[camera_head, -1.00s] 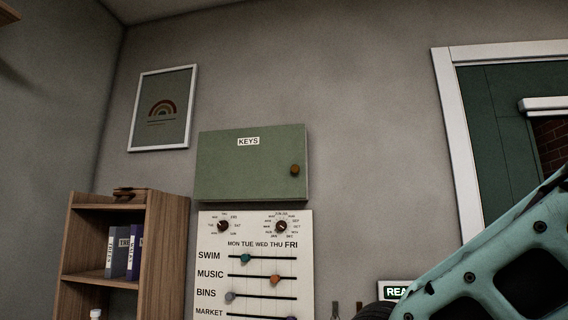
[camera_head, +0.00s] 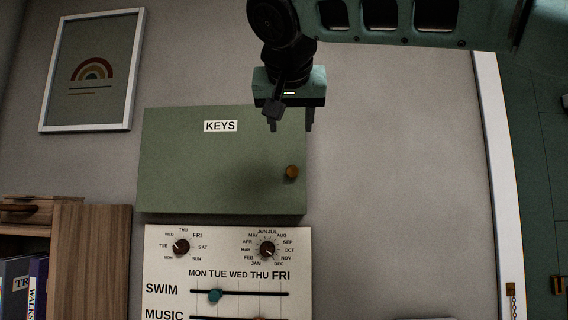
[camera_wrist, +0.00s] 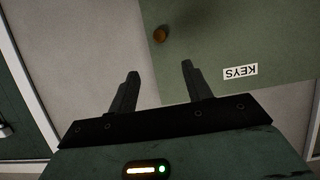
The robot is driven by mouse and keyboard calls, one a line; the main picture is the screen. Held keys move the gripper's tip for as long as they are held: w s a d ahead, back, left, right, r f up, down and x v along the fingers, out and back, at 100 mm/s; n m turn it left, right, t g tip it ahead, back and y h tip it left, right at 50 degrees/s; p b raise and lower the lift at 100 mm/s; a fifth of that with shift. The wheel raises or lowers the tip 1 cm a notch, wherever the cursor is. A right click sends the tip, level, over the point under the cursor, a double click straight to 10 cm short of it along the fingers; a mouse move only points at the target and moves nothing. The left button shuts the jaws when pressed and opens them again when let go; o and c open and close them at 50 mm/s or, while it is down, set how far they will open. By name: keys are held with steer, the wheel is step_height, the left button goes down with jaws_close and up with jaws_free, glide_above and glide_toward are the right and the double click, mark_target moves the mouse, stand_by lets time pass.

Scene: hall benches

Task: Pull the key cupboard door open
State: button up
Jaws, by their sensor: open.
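The green key cupboard (camera_head: 200,175) hangs on the grey wall with its door shut and a KEYS label near the top. Its round brown knob (camera_head: 292,172) is at the door's right side. My gripper (camera_head: 290,126) is in front of the cupboard's upper right part, above the knob, with its fingers pointing down in the head view. In the wrist view my gripper (camera_wrist: 159,68) is open and empty. There the knob (camera_wrist: 160,35) lies beyond the fingertips, between their lines, and the cupboard door (camera_wrist: 215,45) shows upside down. The fingers look apart from the knob.
A white panel (camera_head: 165,255) with dials and sliders is on the wall just below the cupboard. A wooden shelf (camera_head: 90,255) with binders stands at lower left. A framed rainbow picture (camera_head: 92,70) hangs at upper left. A white door frame (camera_head: 497,180) is at right. The wall between is clear.

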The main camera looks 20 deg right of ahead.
mark_target(293, 169)
steer(key=p+x, duration=0.6)
steer(key=x, duration=0.9)
steer(key=shift+w+d, duration=0.15)
steer(key=shift+w, duration=0.2)
steer(key=shift+w+d+f+p, duration=0.2)
steer(key=shift+w+f+p, duration=0.2)
steer(key=shift+w, duration=0.15)
jaws_close()
